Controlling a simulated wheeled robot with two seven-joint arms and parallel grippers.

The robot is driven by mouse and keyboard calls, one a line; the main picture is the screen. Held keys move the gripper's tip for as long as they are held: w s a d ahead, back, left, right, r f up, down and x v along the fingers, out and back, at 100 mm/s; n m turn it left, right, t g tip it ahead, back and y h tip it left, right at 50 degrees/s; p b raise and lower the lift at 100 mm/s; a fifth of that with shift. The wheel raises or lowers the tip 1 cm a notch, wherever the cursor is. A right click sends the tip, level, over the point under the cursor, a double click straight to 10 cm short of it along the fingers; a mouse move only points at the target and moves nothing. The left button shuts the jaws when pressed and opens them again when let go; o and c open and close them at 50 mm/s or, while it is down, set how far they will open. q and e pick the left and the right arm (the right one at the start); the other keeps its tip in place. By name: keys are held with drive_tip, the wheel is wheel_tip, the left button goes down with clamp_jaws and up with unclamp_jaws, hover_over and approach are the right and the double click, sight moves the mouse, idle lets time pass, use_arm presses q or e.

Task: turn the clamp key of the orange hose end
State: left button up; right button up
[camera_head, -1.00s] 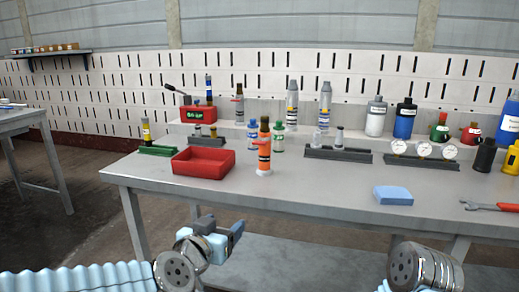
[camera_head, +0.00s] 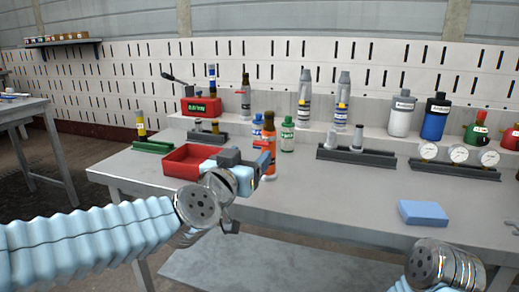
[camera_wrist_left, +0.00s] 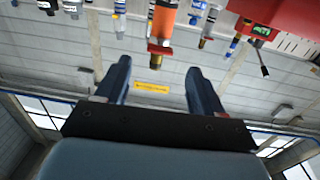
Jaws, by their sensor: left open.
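The orange hose end (camera_head: 269,151) stands upright on the table, right of the red tray. Its brass-coloured tip is uppermost in the head view. My left gripper (camera_head: 255,160) is open in front of and just left of it, covering part of its left side. In the left wrist view, which is upside down, the orange hose end (camera_wrist_left: 164,22) lines up with the gap between the two fingers of my left gripper (camera_wrist_left: 158,66), apart from them.
A red tray (camera_head: 185,157) lies left of the hose end, partly behind my gripper. A dark rack (camera_head: 355,156) and a blue block (camera_head: 424,213) are further right. The table front centre is clear.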

sight(260, 145)
use_arm(q)
drive_tip(key=x, duration=0.6)
drive_tip(key=shift+w+d, duration=0.15)
drive_tip(key=shift+w, duration=0.25)
drive_tip(key=shift+c, duration=0.5)
drive_tip(key=c, duration=1)
